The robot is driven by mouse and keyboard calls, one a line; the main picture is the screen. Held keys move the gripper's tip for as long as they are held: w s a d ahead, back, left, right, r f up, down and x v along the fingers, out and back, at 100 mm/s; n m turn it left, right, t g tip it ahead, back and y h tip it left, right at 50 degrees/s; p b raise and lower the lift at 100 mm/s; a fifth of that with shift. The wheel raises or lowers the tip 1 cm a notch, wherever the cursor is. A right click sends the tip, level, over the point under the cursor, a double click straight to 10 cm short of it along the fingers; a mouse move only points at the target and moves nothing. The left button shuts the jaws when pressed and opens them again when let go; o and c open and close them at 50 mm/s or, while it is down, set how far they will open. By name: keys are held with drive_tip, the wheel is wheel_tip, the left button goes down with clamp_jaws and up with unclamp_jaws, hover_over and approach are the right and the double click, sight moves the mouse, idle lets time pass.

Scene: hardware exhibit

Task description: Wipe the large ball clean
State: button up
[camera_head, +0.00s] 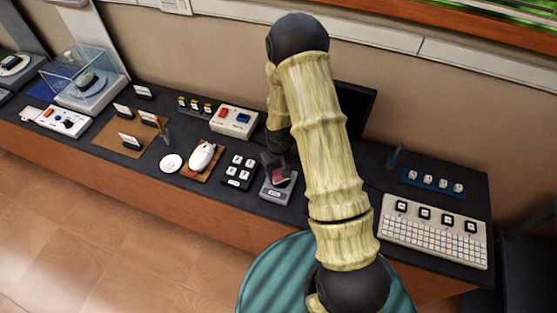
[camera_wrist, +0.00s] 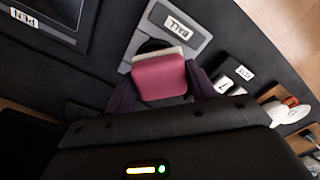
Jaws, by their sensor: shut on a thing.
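A grey stand (camera_wrist: 197,41) carries a label reading "BALL". It also shows in the head view (camera_head: 268,192) near the front edge of the dark counter. My gripper (camera_wrist: 161,88) is shut on a pink pad with a pale edge (camera_wrist: 160,79), one dark finger on each side of it. The pad (camera_head: 281,180) is over the stand in the head view. A dark rounded shape, probably the large ball (camera_wrist: 153,45), shows just past the pad's pale edge. Most of it is hidden behind the pad, so I cannot tell whether they touch or whether it has dirt on it.
A black plate of white keys (camera_head: 239,170) stands just left of the stand. A white mouse on a brown board (camera_head: 203,156) is farther left. A white keyboard (camera_head: 433,232) lies to the right. A dark screen (camera_head: 356,105) stands behind my arm.

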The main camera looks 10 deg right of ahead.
sight(279, 173)
drive_tip(key=shift+s+a, duration=0.25)
drive_tip(key=shift+s, duration=0.1)
wheel_tip(279, 173, up, 3)
drive_tip(key=shift+s+r+p, duration=0.1)
drive_tip(key=shift+r+p, duration=0.1)
drive_tip(key=shift+p, duration=0.55)
drive_tip(key=shift+r+p, duration=0.5)
drive_tip(key=shift+r, duration=0.1)
drive_tip(key=shift+r+p, duration=1.4)
drive_tip(key=shift+r, duration=0.6)
drive_tip(key=shift+w, duration=0.2)
drive_tip(key=shift+s+a, duration=0.15)
